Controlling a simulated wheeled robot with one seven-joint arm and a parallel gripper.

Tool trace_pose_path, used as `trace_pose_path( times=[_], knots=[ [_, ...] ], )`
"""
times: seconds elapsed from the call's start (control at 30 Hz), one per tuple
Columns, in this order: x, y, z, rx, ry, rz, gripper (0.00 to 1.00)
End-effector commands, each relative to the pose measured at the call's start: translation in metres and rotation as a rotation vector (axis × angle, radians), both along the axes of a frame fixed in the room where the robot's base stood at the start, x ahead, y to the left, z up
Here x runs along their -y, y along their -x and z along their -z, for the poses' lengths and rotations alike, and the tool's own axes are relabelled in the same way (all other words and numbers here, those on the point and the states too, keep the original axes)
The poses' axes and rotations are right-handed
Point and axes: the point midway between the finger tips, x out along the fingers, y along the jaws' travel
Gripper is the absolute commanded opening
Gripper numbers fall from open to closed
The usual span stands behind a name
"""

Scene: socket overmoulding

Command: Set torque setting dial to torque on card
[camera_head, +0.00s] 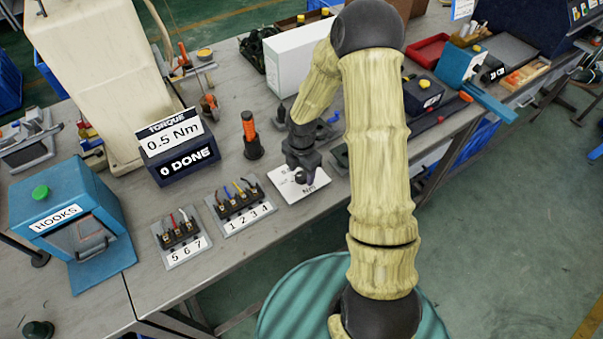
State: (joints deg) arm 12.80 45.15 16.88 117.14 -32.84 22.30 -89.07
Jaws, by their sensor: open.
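The torque card (175,132) stands upright on the dark display box at the left and reads "TORQUE 0.5 Nm". Below it the box's screen (184,164) reads "0 DONE". The dial plate (284,190) is a white square marked "Nm" lying on the bench at the centre. My gripper (303,174) points down over this plate and is open. It covers the knob and most of the scale, so the dial's setting cannot be read. I cannot tell whether the fingers touch the knob.
Wired terminal blocks (240,206) numbered 1 to 4 and 5 to 7 (181,238) lie to the left. A blue HOOKS box (70,215) is at far left. A white box (290,62) stands behind my arm.

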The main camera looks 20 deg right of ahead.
Motion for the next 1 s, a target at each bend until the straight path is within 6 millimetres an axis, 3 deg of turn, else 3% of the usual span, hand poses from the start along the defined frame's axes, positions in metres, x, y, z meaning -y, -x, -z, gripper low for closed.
trace_pose_path(
  times=[0.13, 0.4, 0.63, 1.0],
  knots=[
    [-0.0004, -0.0001, 0.0096, 0.001, 0.0, -0.001, 0.56],
    [0.0, -0.0001, 0.01, 0.001, 0.0, 0.0, 0.54],
    [0.0, -0.0002, 0.0098, 0.001, 0.0, 0.0, 0.11],
    [0.0001, -0.0003, 0.0093, 0.001, 0.0, 0.04, 0.11]
  ],
)
